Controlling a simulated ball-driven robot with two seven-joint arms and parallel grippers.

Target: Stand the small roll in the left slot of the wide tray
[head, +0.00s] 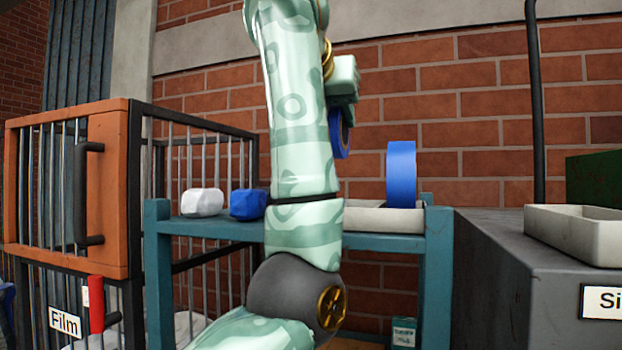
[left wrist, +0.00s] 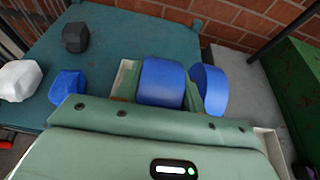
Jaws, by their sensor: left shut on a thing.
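My left gripper (head: 345,85) is shut on the small blue roll (head: 340,132) and holds it in the air above the teal table. In the left wrist view this roll (left wrist: 162,82) sits between the green fingers. The off-white wide tray (head: 375,220) lies on the table below, its left part hidden behind my arm. A larger blue roll (head: 401,174) stands upright at the tray's right end. It also shows in the left wrist view (left wrist: 211,90), right of the held roll. The left slot is hidden by my arm and gripper. My right gripper is out of view.
On the teal table (left wrist: 120,35) are a white block (head: 202,202), a blue block (head: 248,204) and a dark block (left wrist: 76,37), left of the tray. An orange-framed cage (head: 120,115) stands at left. A grey cabinet with another off-white tray (head: 575,240) is at right.

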